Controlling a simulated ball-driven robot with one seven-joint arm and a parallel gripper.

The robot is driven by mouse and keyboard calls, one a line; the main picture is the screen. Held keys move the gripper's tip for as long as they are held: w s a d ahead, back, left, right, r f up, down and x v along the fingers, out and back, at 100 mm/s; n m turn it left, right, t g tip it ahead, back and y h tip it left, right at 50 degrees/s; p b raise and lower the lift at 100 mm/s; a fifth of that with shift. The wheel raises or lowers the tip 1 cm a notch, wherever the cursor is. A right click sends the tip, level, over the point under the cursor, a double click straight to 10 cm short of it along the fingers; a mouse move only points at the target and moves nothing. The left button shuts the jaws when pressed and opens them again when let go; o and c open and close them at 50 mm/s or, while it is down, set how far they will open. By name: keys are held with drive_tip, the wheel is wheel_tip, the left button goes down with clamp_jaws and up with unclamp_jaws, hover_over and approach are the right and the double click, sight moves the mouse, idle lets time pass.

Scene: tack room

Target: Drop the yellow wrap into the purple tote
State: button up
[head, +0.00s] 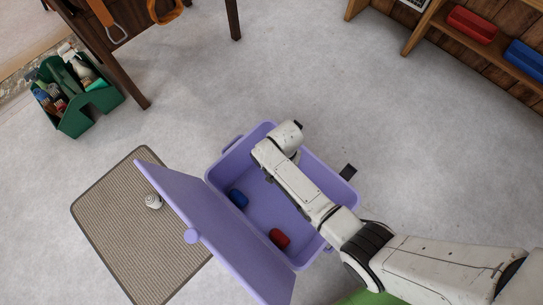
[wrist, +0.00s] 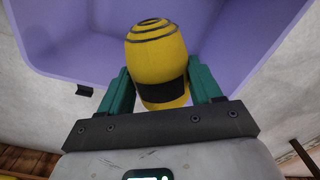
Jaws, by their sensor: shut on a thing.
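The purple tote (head: 250,151) stands open on the floor in the head view, its lid (head: 213,226) swung out to the left. A blue roll (head: 238,199) and a red roll (head: 279,238) lie inside. In the wrist view my gripper (wrist: 158,88) is shut on the yellow wrap (wrist: 155,50), with a green finger on each side. The wrap is banded with dark stripes. The tote's purple interior (wrist: 88,40) shows behind it. In the head view my arm reaches over the tote and hides the gripper and the wrap.
A ribbed mat (head: 110,215) lies left of the tote, with a small white roll (head: 153,201) on it. A green caddy (head: 78,122) of bottles and brushes stands at the upper left, by a wooden table leg (head: 122,75). A shelf at the upper right holds a red box (head: 473,24) and a blue box (head: 524,60).

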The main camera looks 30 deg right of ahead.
drive_tip(key=shift+s+r+m+p, duration=0.15)
drive_tip(key=shift+s+m+p, duration=0.45)
drive_tip(key=shift+s, duration=0.45)
drive_tip(key=shift+s+f, duration=0.25)
drive_tip(key=shift+f, duration=0.1)
wheel_tip(320, 180, down, 6)
drive_tip(key=b, duration=0.6)
drive_tip(key=shift+r, duration=0.1)
drive_tip(key=o, duration=1.2)
drive_tip(key=shift+c, duration=0.2)
wheel_tip(320, 180, up, 11)
drive_tip(key=p, duration=0.4)
